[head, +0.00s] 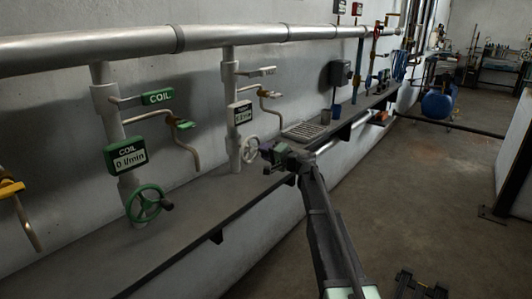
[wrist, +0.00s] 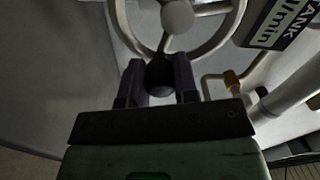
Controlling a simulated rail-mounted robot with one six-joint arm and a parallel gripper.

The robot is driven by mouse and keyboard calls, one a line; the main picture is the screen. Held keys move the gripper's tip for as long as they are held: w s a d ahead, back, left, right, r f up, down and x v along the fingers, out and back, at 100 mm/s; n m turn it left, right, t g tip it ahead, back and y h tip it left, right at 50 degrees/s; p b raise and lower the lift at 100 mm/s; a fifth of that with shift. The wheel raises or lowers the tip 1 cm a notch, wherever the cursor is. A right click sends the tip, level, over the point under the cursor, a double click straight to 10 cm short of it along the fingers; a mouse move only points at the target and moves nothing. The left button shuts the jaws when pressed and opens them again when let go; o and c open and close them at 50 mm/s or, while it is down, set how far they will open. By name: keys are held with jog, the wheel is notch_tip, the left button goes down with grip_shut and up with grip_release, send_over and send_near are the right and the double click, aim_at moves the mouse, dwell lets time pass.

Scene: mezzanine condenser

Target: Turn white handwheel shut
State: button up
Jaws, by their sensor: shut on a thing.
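The white handwheel (head: 249,150) is on the second vertical pipe, just above the shelf. In the wrist view its pale rim, spokes and hub (wrist: 177,16) fill the top. A dark knob (wrist: 160,77) stands at the lower part of the rim. My gripper (head: 267,152) is at the right side of the wheel in the head view. Its two fingers are shut on the knob, one on each side, and partly hide it. A meter marked TANK (wrist: 283,22) shows at the top right of the wrist view.
A bent tap pipe (head: 270,108) is above the white wheel. A grated tray (head: 303,131) lies on the shelf to the right. The floor at right is mostly clear.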

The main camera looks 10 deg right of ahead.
jog(key=o, duration=0.9)
jog(key=v, duration=1.1)
jog(key=shift+a, duration=0.1)
